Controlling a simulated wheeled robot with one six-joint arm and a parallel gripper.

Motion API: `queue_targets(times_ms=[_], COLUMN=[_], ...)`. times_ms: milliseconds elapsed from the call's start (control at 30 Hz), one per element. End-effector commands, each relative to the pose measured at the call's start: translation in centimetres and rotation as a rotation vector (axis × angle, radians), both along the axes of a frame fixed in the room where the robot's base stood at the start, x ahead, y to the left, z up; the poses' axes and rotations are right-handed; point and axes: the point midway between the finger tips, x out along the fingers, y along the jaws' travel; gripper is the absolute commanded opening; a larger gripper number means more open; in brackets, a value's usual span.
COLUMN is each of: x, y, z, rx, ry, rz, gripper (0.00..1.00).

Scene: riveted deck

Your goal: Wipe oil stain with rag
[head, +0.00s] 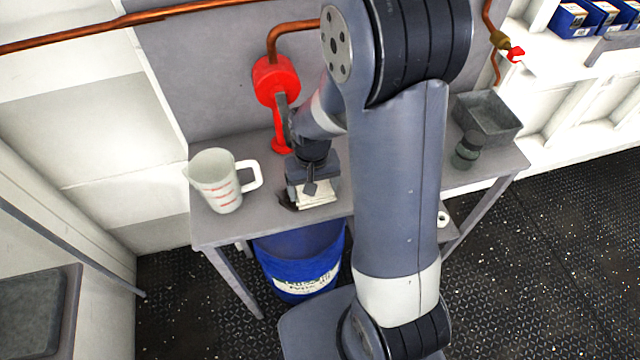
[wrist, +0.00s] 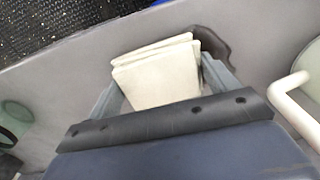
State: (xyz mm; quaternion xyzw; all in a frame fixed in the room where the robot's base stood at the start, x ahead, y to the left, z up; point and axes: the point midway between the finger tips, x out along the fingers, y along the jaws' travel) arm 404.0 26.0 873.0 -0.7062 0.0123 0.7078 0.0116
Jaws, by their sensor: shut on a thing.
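A folded cream rag (wrist: 157,75) is held between the fingers of my gripper (wrist: 165,85) in the wrist view. In the head view the rag (head: 318,192) shows low under my gripper (head: 312,190), at the grey table's top. A dark oil stain (wrist: 213,42) lies on the table right beside the rag in the wrist view; part of it is hidden by the rag and a finger. In the head view the stain (head: 288,204) shows as a small dark patch at the rag's left. I cannot tell whether the rag presses on the table.
A measuring jug (head: 217,182) stands left of my gripper on the table (head: 262,225). A red valve (head: 274,82) with a copper pipe is behind. A dark green object (head: 467,150) and a grey tray (head: 487,117) are at the right. A blue bucket (head: 300,272) stands below.

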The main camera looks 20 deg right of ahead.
Motion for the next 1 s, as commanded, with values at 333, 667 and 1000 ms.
queue_targets(times_ms=[333, 667, 1000], x=[0.1, 0.2, 0.2], y=[1.8, 4.6, 5.8], z=[0.1, -0.2, -0.2], rx=[0.001, 0.001, 0.001], ry=[-0.001, -0.002, 0.0], rz=[0.0, 0.003, 0.001], gripper=[0.63, 0.63, 0.63])
